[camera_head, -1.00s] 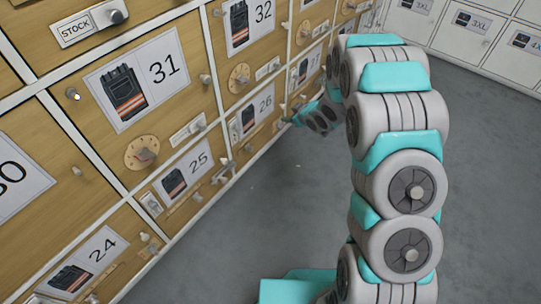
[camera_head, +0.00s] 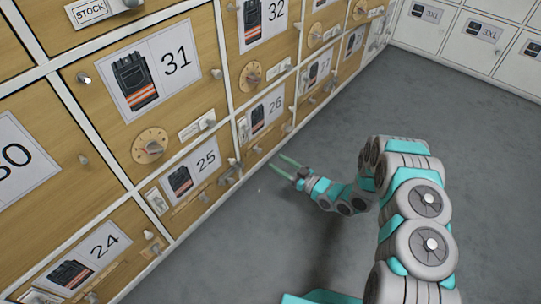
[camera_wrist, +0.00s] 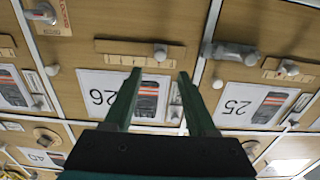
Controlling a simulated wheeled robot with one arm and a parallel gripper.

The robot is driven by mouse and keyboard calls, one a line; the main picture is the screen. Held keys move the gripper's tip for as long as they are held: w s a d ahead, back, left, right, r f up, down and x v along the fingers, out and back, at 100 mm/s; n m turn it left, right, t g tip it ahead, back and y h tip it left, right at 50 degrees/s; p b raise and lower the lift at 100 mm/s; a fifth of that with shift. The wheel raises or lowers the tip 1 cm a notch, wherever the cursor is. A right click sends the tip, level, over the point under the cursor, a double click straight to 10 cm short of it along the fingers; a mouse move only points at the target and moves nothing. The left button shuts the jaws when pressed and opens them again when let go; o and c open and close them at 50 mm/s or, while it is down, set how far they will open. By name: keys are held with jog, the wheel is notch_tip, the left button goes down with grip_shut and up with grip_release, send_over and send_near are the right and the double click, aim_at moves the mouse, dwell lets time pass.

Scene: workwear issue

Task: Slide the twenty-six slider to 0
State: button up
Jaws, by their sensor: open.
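The panel marked 26 (camera_head: 265,117) is a wooden door in the lower part of the cabinet, with a vest picture on its label. In the wrist view, which is upside down, its slider (camera_wrist: 160,52) is a small grey knob on a pale wooden strip (camera_wrist: 120,47). The knob sits toward the strip's right end there. Scale marks are too small to read. My gripper (camera_head: 279,163) is open and empty, with two green fingers pointing at the lower part of panel 26. In the wrist view the fingertips (camera_wrist: 160,72) lie either side of the knob's line, seemingly short of it.
Panel 25 (camera_head: 195,172) adjoins, with its own strip, knob and a thick grey handle (camera_wrist: 230,52) near the fingers. Panel 31 (camera_head: 150,75) has a dial (camera_head: 150,145). Grey floor (camera_head: 270,230) is clear. White lockers (camera_head: 475,40) stand at the back right.

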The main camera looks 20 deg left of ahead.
aim_at(258, 150)
jog(key=x, duration=0.7)
jog(key=shift+a+b, duration=0.25)
jog(key=shift+b, duration=0.05)
jog(key=shift+w, duration=0.1)
jog(key=shift+c, duration=0.4)
grip_shut()
dwell(0.7)
